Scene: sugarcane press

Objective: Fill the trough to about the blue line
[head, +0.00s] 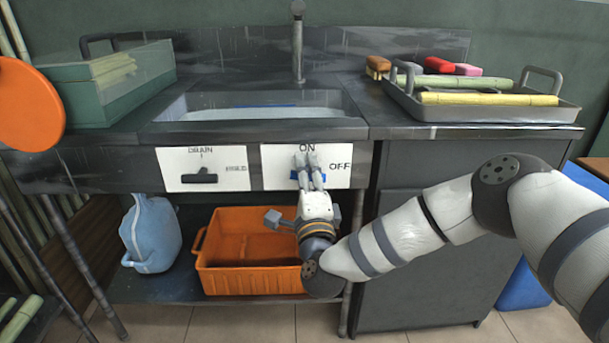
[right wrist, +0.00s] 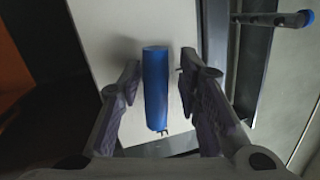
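The trough (head: 172,108) is a metal basin sunk in the counter. A pale water surface (head: 250,114) shows in it, and a short blue line (head: 265,105) shows on its back wall, close above the water. The tap (head: 298,45) stands behind it; I see no clear stream. A blue handle (head: 295,176) sits on the white ON/OFF panel (head: 277,157), partly hidden by my right gripper (head: 308,162). In the right wrist view, the open fingers (right wrist: 160,68) stand either side of the blue handle (right wrist: 155,100), with gaps on both sides. My left gripper is not in view.
A DRAIN panel (head: 175,161) with a black handle (head: 199,177) is to the left. An orange crate (head: 225,280) and a blue jug (head: 152,235) stand on the lower shelf. A tray (head: 455,114) with cane is at right, a green bin (head: 90,100) at left.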

